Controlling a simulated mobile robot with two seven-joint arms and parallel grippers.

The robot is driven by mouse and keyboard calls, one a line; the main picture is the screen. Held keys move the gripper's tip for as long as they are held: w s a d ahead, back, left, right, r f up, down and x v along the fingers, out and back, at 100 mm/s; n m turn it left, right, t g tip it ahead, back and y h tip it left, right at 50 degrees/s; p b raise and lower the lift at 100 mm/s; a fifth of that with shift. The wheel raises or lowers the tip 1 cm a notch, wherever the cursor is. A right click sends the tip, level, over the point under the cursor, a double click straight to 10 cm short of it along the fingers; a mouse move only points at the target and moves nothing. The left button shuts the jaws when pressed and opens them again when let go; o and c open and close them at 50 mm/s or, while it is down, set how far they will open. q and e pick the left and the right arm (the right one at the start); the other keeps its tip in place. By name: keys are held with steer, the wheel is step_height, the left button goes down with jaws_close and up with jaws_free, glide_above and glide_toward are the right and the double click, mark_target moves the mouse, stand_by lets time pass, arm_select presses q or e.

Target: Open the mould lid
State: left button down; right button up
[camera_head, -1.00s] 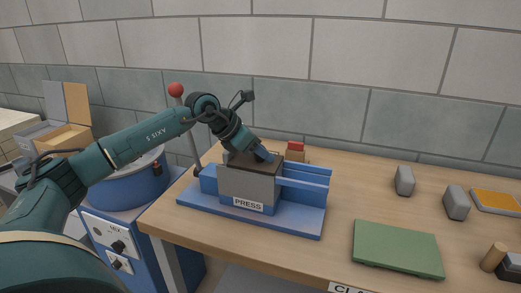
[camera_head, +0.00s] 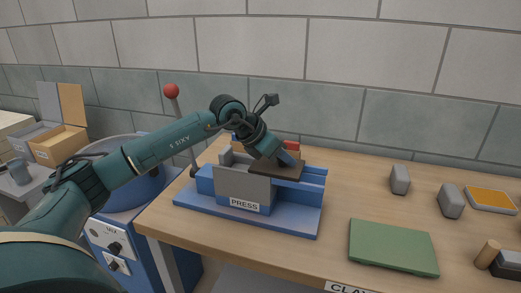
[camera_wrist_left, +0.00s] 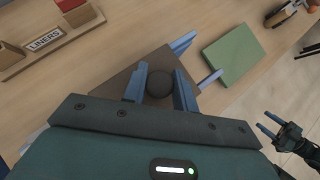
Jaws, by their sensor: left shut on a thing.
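The mould lid is a dark brown plate (camera_head: 272,171) over the right part of the press, by its blue rails (camera_head: 313,179). The grey mould box (camera_head: 242,187) of the press is partly uncovered at its left. My left gripper (camera_head: 284,158) is tilted down onto the lid. In the left wrist view its blue fingers (camera_wrist_left: 159,88) are shut on the lid's round dark knob (camera_wrist_left: 159,82), with the brown lid (camera_wrist_left: 118,88) beneath. My right gripper (camera_wrist_left: 268,130) shows at the right of the left wrist view, empty, with its blue fingers apart.
A lever with a red ball (camera_head: 171,91) stands behind the press. A green mat (camera_head: 392,246) lies to the right, with grey blocks (camera_head: 400,179) and an orange-topped tray (camera_head: 491,199) beyond. A liners holder (camera_wrist_left: 45,40) stands behind the press. A blue mixer (camera_head: 130,190) stands left.

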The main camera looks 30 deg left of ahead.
arm_select(q)
steer(key=w+d, duration=0.1)
steer(key=d, duration=0.5)
steer(key=shift+w, duration=0.2)
steer(key=shift+d, duration=0.1)
steer(key=c, duration=1.5)
jaws_free()
steer(key=shift+c, duration=0.2)
steer(key=o, duration=0.4)
steer(key=shift+d, duration=0.1)
steer(key=shift+o, duration=0.2)
